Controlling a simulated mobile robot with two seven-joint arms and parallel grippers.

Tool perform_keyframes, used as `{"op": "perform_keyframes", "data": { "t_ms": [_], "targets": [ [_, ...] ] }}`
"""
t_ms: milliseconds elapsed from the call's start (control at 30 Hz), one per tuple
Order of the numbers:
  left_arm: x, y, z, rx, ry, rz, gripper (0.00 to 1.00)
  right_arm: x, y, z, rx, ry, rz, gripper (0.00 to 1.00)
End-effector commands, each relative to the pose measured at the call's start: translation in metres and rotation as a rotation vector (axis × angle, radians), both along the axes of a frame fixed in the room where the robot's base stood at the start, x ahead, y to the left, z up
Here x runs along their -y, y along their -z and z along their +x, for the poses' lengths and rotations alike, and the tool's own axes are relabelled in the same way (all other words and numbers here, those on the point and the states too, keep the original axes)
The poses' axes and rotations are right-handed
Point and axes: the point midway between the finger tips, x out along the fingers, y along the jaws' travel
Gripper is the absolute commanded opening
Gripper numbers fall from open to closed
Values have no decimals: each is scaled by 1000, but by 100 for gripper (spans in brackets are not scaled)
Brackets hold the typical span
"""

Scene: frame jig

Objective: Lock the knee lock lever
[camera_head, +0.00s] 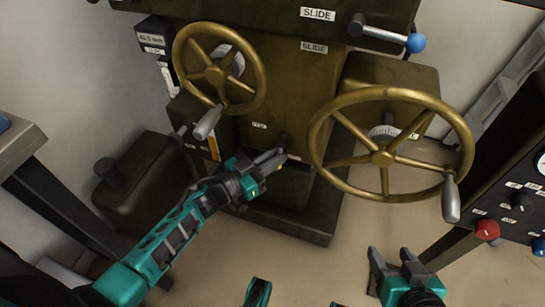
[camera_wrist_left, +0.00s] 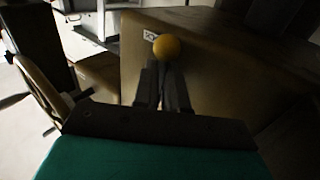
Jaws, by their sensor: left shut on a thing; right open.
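My left gripper (camera_head: 270,160) reaches in from the left to the front of the olive-brown machine, below the two handwheels. In the left wrist view its fingers (camera_wrist_left: 164,78) are close together, with a yellow ball knob (camera_wrist_left: 166,46) at their tips. The gripper is shut on this knob's lever, which I take to be the knee lock lever; its shaft is mostly hidden by the fingers. In the head view the lever is hardly visible behind the gripper. My right gripper (camera_head: 390,258) is open and empty at the bottom right, apart from the machine.
A smaller brass handwheel (camera_head: 214,70) stands above my left gripper, and a larger one (camera_head: 382,157) stands to its right. A lever with a blue ball (camera_head: 415,43) is at the top. A control panel with a red knob (camera_head: 487,229) is at the right edge. Floor is clear between the grippers.

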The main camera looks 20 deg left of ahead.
Motion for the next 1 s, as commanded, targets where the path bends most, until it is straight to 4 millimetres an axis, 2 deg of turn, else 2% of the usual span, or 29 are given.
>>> {"op": "perform_keyframes", "data": {
  "t_ms": [233, 567, 600, 667, 1000],
  "targets": [
    [5, 3, -1, -7, 2, -107, 0, -1, 1, 0, -2, 2, 4, 60],
    [5, 3, -2, -8, 1, -118, 0, -2, 0, 0, -1, 3, 8, 60],
    [5, 3, -2, -7, 1, -117, 15, -2, 0, 0, -1, 3, 8, 60],
    [5, 3, -1, -7, 1, -117, 21, -2, 0, 0, -1, 3, 8, 60],
    [2, 2, -5, -7, 0, -114, 22, -2, -2, 0, 0, 2, 7, 60]
  ]
}}
